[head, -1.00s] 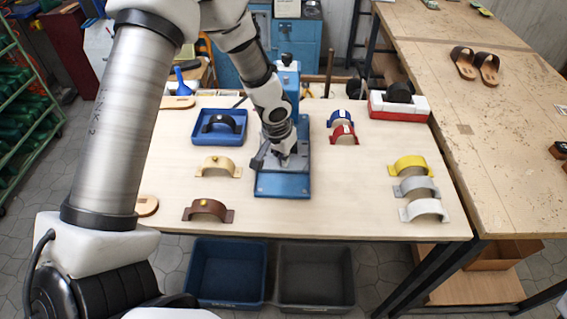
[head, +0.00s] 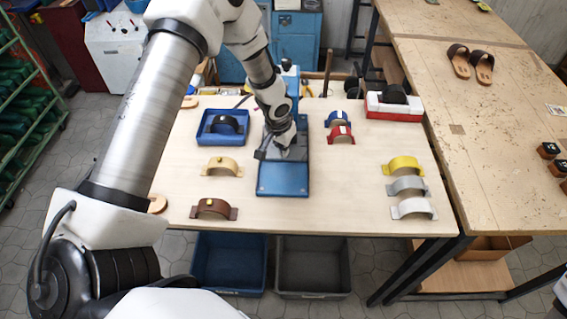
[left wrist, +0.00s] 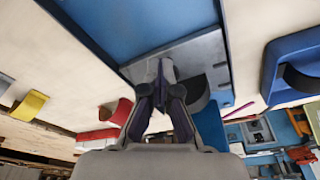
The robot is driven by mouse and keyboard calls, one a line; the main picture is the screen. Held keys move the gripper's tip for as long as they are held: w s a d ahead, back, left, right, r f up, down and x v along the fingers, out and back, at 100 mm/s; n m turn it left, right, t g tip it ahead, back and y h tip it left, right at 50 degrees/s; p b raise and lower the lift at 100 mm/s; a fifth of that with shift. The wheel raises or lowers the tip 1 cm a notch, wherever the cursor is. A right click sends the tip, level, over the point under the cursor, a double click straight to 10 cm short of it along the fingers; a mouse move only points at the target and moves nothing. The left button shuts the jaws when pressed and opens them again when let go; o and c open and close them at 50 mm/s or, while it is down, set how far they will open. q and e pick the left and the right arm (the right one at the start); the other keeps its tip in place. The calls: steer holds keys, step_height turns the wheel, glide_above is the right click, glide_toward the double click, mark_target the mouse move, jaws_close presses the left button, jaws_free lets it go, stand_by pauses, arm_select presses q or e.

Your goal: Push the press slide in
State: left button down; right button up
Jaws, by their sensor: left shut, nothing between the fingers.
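The blue press (head: 283,179) stands in the middle of the pale workbench, its blue column (head: 290,76) behind my arm. Its grey slide (head: 299,149) sits on the base, partly covered by my left gripper; the front of the base is bare. In the left wrist view the slide (left wrist: 205,55) is a grey plate on the blue base (left wrist: 140,25), with a dark curved piece (left wrist: 194,95) beside the fingers. My left gripper (head: 277,154) is shut and empty, its fingertips (left wrist: 160,70) over or against the slide; contact is unclear. My right gripper is not in view.
A blue tray (head: 202,138) with a dark strap stands left of the press. Tan and brown straps (head: 214,208) lie left, blue and red straps (head: 341,133) right. Yellow, grey and white straps (head: 404,165) lie farther right. Bench in front of the press is clear.

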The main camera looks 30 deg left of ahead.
arm_select(q)
steer(key=shift+w+a+p, duration=0.4)
steer(key=shift+w+a, duration=0.15)
steer(key=shift+w, duration=0.35)
steer(key=shift+s+d+r, duration=0.1)
steer(key=shift+s+r, duration=0.05)
steer(key=shift+r, duration=1.6)
steer(key=shift+s+d+r, duration=0.1)
steer(key=shift+r, duration=1.65)
